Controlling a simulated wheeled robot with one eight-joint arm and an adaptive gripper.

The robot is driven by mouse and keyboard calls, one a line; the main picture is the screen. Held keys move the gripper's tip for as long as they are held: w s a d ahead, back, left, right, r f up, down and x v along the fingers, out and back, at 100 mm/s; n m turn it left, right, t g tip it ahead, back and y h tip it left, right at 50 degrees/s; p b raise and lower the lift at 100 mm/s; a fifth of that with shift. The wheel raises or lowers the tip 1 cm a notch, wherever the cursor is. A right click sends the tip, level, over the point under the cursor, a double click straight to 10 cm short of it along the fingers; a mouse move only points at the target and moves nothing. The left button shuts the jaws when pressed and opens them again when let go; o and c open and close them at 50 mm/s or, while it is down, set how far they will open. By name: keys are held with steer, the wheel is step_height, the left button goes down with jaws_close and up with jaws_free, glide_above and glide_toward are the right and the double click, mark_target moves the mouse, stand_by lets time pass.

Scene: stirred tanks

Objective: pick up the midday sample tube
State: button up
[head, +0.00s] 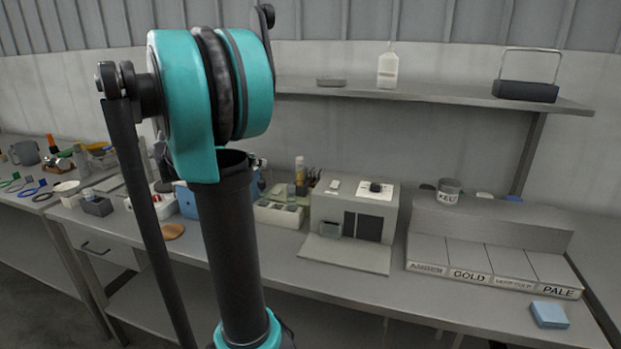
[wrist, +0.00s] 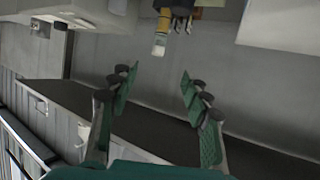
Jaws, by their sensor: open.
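I cannot make out which object is the midday sample tube; no label for it is readable in either view. In the wrist view a pale cylinder with a yellowish band (wrist: 160,38) lies beyond the fingertips, near the top edge, and the fingers are apart from it. My gripper (wrist: 157,88) is open and empty, its green-padded fingers spread wide over the grey bench. In the head view my arm stands in front of the bench and my gripper does not show. Several small dark upright things (head: 312,178) stand behind the beige box; they are too small to identify.
The grey bench (head: 420,295) holds a beige box-like device (head: 352,212), a sorting stand (head: 490,262) labelled AMBER, GOLD and PALE among others, a blue block (head: 549,314) and a KELL tin (head: 448,190). A shelf (head: 430,95) runs above. My arm hides part of the bench.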

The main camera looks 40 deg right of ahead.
glide_above(300, 179)
steer(key=w+a, duration=0.1)
step_height(300, 179, down, 7)
steer(key=shift+w+r, duration=0.15)
steer(key=shift+r, duration=0.05)
jaws_close()
stand_by(0.4)
